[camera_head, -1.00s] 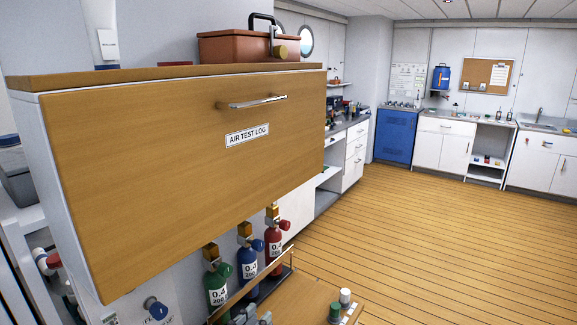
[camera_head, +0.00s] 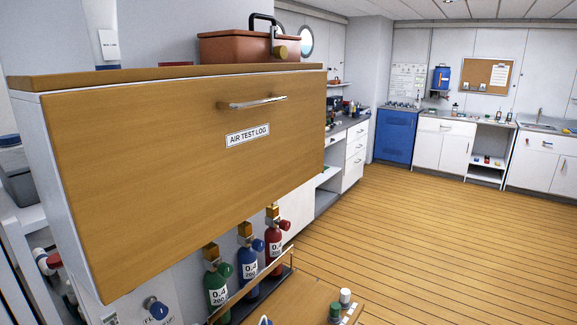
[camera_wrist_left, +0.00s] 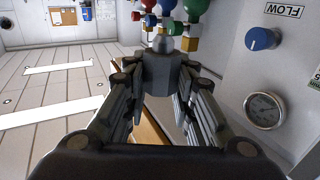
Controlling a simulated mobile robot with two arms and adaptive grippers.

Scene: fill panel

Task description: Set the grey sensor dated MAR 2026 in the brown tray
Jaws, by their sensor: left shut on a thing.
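My left gripper (camera_wrist_left: 160,98) shows in the left wrist view, its dark fingers closed on a grey block-like body with a paler round metal end, which looks like a grey sensor (camera_wrist_left: 161,68). No date on it can be read. The held sensor is near the coloured cylinders and the grey gauge panel. I cannot make out a brown tray for certain in either view. My right gripper is not in view.
A wooden cabinet (camera_head: 185,165) marked AIR TEST LOG fills the upper left, with a brown lidded case (camera_head: 235,48) on top. Green (camera_head: 217,285), blue (camera_head: 248,266) and red (camera_head: 274,245) cylinders stand below. A wooden bench (camera_head: 295,300) holds small jars. The gauge (camera_wrist_left: 264,110) is right of my fingers.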

